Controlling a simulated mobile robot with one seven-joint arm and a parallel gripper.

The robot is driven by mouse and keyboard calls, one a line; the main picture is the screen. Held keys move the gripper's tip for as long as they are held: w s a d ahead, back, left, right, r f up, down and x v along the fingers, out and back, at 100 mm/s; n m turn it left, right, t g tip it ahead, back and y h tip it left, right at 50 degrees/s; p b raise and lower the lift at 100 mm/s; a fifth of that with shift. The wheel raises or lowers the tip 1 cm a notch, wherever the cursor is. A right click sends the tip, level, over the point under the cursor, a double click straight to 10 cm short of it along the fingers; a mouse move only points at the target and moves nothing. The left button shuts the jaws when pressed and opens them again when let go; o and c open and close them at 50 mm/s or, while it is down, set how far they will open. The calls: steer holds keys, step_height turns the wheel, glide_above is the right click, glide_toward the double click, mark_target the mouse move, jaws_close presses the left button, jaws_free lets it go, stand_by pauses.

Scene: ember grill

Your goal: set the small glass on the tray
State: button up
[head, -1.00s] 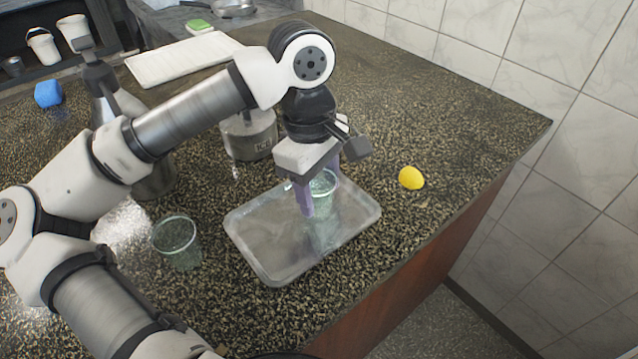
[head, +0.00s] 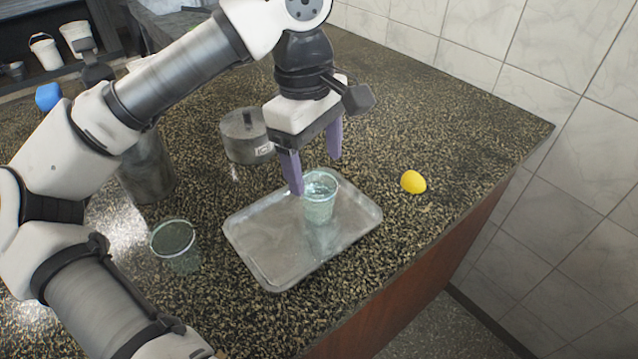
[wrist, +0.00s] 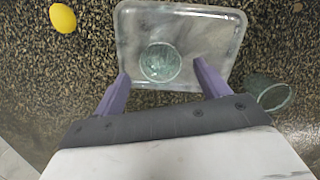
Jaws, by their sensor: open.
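A small clear glass (head: 320,200) stands upright on the grey metal tray (head: 262,262), towards its back right part. It also shows in the wrist view (wrist: 160,63), on the tray (wrist: 228,30). My gripper (head: 316,176) is open and empty, with its purple fingers above and behind the glass, apart from it. In the wrist view the fingers (wrist: 160,72) are spread to either side of the glass. A second clear glass (head: 175,246) stands on the counter left of the tray; it shows at the right in the wrist view (wrist: 270,92).
A lemon (head: 412,182) lies right of the tray. A lidded metal pot (head: 243,136) labelled at its side stands behind the tray. The counter's front edge runs close to the tray's right side; a tiled wall (head: 560,130) stands beyond.

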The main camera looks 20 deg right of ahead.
steer(key=r, duration=0.5)
steer(key=shift+w+a+r, duration=0.25)
steer(key=shift+r, duration=0.15)
